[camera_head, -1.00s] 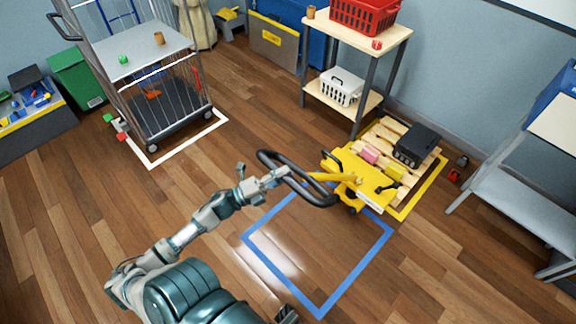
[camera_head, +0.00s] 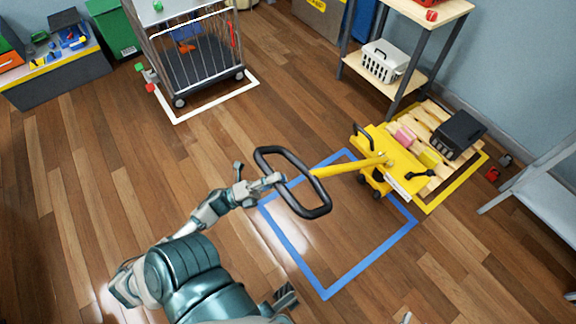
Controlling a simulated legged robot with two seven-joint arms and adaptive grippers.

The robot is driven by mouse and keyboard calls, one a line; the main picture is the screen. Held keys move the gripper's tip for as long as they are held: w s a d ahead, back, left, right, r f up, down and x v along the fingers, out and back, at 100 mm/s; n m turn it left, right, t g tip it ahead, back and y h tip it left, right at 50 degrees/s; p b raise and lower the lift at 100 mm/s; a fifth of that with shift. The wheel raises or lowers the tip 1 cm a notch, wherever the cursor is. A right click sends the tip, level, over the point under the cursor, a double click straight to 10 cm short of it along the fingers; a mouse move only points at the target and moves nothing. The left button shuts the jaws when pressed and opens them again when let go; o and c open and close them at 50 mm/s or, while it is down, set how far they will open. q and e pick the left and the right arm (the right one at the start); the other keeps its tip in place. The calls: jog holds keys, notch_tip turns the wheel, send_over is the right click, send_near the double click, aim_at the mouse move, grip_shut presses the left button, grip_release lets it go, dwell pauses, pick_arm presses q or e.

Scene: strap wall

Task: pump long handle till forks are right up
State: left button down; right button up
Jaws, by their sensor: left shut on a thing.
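The yellow pallet jack (camera_head: 398,178) stands at the right, with its front end against the wooden pallet (camera_head: 440,118). Its long yellow handle shaft (camera_head: 345,167) leans out to the left and ends in a black loop grip (camera_head: 318,211). My left gripper (camera_head: 270,181) is shut on the left side of that loop. The forks are hidden by the jack body and the pallet, so their height cannot be told.
A black case (camera_head: 460,134) and small pink and yellow goods lie on the pallet. A blue floor outline (camera_head: 323,296) lies under the handle. A wire cage cart (camera_head: 200,62) stands at the upper left, a shelf (camera_head: 393,92) behind. The floor at left is clear.

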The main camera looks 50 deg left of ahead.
pick_arm(q)
jog(key=s+f+b, duration=0.4)
jog(key=s+f, duration=0.1)
jog(key=f, duration=0.3)
jog(key=shift+d, duration=0.25)
pick_arm(e)
notch_tip(320, 180, up, 10)
jog(key=t+y, duration=0.2)
jog(key=t, duration=0.6)
jog(key=shift+s+a+m+t, duration=0.25)
jog(key=shift+s+m+t, duration=0.15)
jog(key=shift+r, duration=0.1)
pick_arm(q)
jog(key=c, duration=1)
grip_release()
jog(key=shift+w, duration=0.1)
jog(key=shift+o, duration=0.6)
jog(key=shift+w+a, duration=0.1)
jog(key=shift+a, duration=0.1)
jog(key=shift+r, duration=0.1)
pick_arm(e)
jog(key=shift+w+a, duration=0.1)
jog(key=shift+a, duration=0.1)
pick_arm(q)
jog(key=shift+r, duration=0.1)
